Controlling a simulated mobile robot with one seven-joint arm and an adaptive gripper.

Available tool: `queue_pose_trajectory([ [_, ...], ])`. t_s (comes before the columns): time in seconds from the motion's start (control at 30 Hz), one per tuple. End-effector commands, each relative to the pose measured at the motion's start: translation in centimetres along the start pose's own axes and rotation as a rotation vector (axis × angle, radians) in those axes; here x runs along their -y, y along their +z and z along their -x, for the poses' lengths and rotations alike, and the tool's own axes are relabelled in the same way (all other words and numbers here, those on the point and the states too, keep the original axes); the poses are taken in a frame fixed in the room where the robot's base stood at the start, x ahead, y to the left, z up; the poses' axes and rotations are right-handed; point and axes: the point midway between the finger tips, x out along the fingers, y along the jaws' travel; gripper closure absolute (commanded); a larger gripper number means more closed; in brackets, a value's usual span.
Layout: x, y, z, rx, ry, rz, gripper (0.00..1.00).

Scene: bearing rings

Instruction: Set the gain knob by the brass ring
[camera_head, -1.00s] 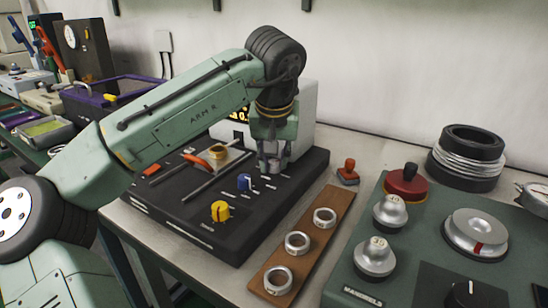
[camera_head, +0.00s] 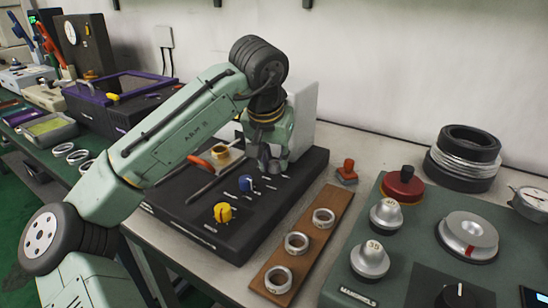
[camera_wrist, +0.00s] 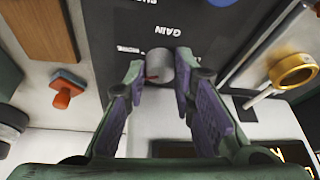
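My gripper (camera_head: 269,160) points down over the rear right of the black panel. In the wrist view its purple-padded fingers (camera_wrist: 160,66) are apart, one on each side of a grey cylindrical knob (camera_wrist: 160,68). The word GAIN is printed beside this knob, and a small red mark shows at its edge. A narrow gap shows at the left finger; contact at the right is unclear. The brass ring (camera_head: 220,152) sits on a pale plate on the panel, left of my gripper. It also shows at the right of the wrist view (camera_wrist: 292,72).
A yellow knob (camera_head: 222,212) and a blue knob (camera_head: 245,183) stand on the black panel (camera_head: 190,222). Right of it lies a wooden strip (camera_head: 329,219) with three silver rings. An orange-red stamp-like object (camera_head: 347,171) and a green console (camera_head: 400,270) are further right.

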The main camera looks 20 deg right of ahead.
Motion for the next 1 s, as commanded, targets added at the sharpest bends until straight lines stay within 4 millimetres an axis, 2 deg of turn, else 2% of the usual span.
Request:
queue_pose_trajectory([
  [0.23, 0.0, 0.0, 0.0, 0.001, 0.000, 0.001, 0.58],
  [0.6, 0.0, 0.0, 0.5, 0.001, -0.001, 0.001, 0.58],
  [0.77, 0.0, -0.1, 2.9, -0.001, -0.002, 0.001, 0.58],
  [1.0, 0.0, -0.1, 8.1, -0.001, 0.000, 0.001, 0.58],
])
